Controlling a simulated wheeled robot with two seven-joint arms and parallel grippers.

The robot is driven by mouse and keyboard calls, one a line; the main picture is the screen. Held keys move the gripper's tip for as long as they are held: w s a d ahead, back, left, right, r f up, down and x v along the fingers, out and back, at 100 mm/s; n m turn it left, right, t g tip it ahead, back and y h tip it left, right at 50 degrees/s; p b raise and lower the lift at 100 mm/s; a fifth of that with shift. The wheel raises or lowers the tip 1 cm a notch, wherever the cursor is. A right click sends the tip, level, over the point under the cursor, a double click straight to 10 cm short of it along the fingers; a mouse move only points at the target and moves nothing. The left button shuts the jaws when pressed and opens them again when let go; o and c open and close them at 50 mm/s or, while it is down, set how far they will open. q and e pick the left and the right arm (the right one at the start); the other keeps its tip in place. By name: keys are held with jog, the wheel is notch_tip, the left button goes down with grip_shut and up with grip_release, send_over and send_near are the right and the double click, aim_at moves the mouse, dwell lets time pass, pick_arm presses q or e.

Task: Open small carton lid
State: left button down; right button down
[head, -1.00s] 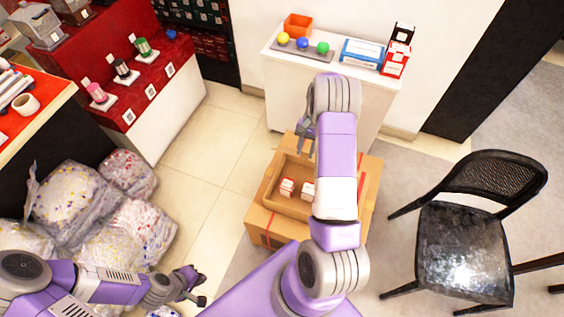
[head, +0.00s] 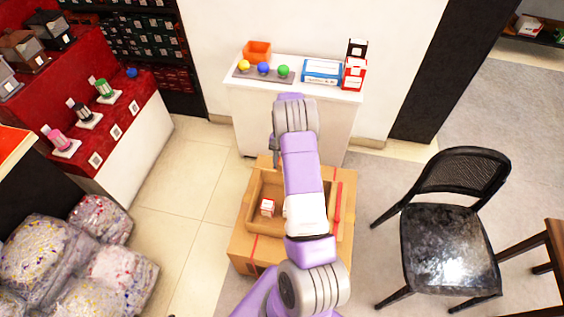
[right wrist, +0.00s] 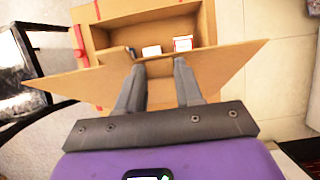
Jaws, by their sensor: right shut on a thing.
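The open brown cardboard carton (head: 243,243) stands on the floor in front of the white counter, partly hidden by my right arm. A small white-and-red box (head: 267,208) lies inside it. In the right wrist view the carton's flap (right wrist: 90,88) spans the picture and slants outward, with the carton's inside (right wrist: 125,35) beyond it. My right gripper (right wrist: 160,70) is shut on this flap near its middle. In the head view my right gripper (head: 276,150) is at the carton's far edge, mostly hidden behind the arm. My left gripper is out of view.
The white counter (head: 245,110) behind the carton holds an orange bin (head: 257,51), coloured balls and boxes. A black chair (head: 445,240) stands at right. Filled clear bags (head: 100,215) lie at left. The tiled floor (head: 190,190) left of the carton is clear.

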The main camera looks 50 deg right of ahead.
jog(key=shift+w, duration=0.1)
dwell(0.3)
jog(key=c, duration=0.7)
grip_release()
jog(key=shift+w+d+r+p, duration=0.15)
jog(key=shift+w+d+r, duration=0.35)
jog(key=shift+d+r, duration=0.45)
jog(key=shift+w+d+r+p, duration=0.2)
jog(key=shift+w+d+r, duration=0.4)
jog(key=shift+d, duration=0.6)
jog(key=shift+w+d+r+p, duration=0.15)
jog(key=shift+w+d+r, duration=0.3)
jog(key=shift+d+r, duration=0.5)
jog(key=shift+d+f, duration=0.15)
